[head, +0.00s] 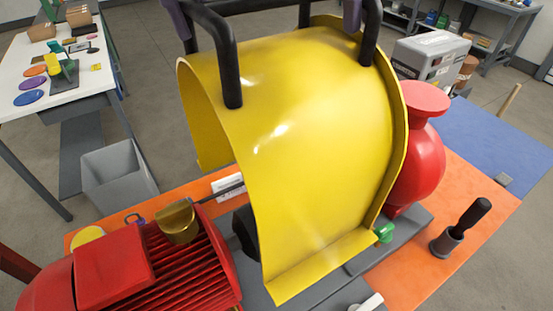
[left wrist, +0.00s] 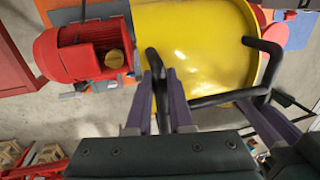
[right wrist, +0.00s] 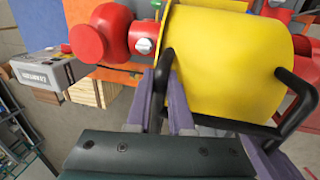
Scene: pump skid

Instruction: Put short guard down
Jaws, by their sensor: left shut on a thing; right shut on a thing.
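The yellow curved guard (head: 290,130) hangs from its black handles (head: 231,75) between the red motor (head: 150,265) and the red pump (head: 415,150). Its near flange is over the grey base (head: 400,240); I cannot tell whether it touches. My left gripper (left wrist: 165,88) is shut on one black handle, beside the motor end of the guard (left wrist: 195,45). My right gripper (right wrist: 172,85) is shut on a black handle at the pump end of the guard (right wrist: 225,60). In the head view only purple fingers show at the top. The guard hides most of what lies beneath it.
A small green part (head: 384,233) sits by the guard's near right corner. A white table (head: 60,80) and grey bin (head: 115,175) stand at left. A grey case (head: 432,62) stands behind the pump.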

